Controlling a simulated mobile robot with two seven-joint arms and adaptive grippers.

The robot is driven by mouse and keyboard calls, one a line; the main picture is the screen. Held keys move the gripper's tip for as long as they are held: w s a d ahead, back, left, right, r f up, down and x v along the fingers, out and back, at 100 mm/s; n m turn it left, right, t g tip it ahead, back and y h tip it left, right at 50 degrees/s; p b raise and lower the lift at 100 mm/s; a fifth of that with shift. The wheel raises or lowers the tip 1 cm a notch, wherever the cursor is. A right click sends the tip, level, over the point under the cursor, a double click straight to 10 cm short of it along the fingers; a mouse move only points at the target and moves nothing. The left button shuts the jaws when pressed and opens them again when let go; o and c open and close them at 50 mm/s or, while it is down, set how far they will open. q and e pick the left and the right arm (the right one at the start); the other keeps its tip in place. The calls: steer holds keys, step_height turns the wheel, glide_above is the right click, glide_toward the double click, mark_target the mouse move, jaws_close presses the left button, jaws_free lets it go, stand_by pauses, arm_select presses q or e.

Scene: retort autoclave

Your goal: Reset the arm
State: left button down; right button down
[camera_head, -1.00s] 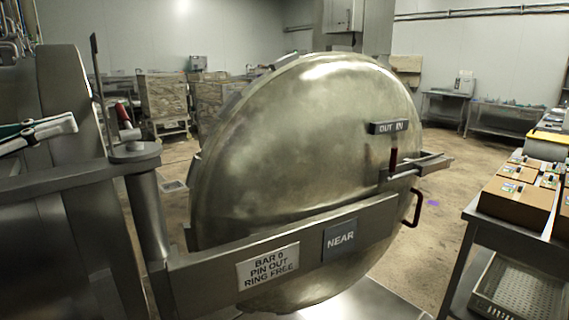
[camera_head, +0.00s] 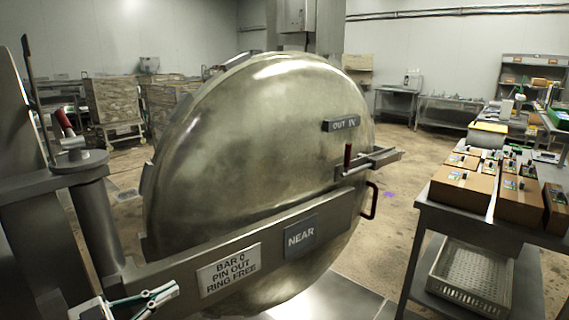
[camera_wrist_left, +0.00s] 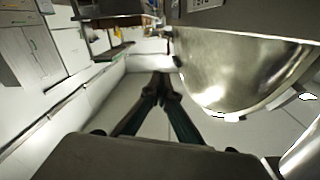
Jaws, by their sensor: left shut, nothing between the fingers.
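My left gripper (camera_head: 160,296) is low at the left of the head view, in front of the hinge end of the door's bar. Its fingers are together with nothing between them; they also meet in the left wrist view (camera_wrist_left: 160,88). The large round metal door (camera_head: 255,150) stands at the centre of the head view and at the upper right of the wrist view (camera_wrist_left: 235,75). The gripper appears apart from the door. My right gripper is not in view.
The door's bar (camera_head: 140,275) carries "BAR 0 PIN OUT RING FREE" (camera_head: 229,270) and "NEAR" (camera_head: 301,237) plates. A hinge post (camera_head: 98,225) stands at left. A table (camera_head: 430,210) with boxes (camera_head: 462,190) is at right, a crate (camera_head: 470,285) below. Floor shows between door and table.

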arm_select(q)
steer(key=s+d+f+n+t+y, duration=0.1)
steer(key=s+d+f+n+y, duration=0.15)
steer(key=f, duration=0.65)
steer(key=s+d+f+n+y, duration=0.2)
steer(key=s+f+y, duration=0.1)
steer(key=f, duration=0.6)
steer(key=s+f+n+g+y, duration=0.3)
steer(key=s+f+y, duration=0.1)
steer(key=s+f, duration=0.8)
step_height(320, 180, down, 3)
steer(key=shift+s+d+f, duration=0.15)
steer(key=shift+d, duration=0.1)
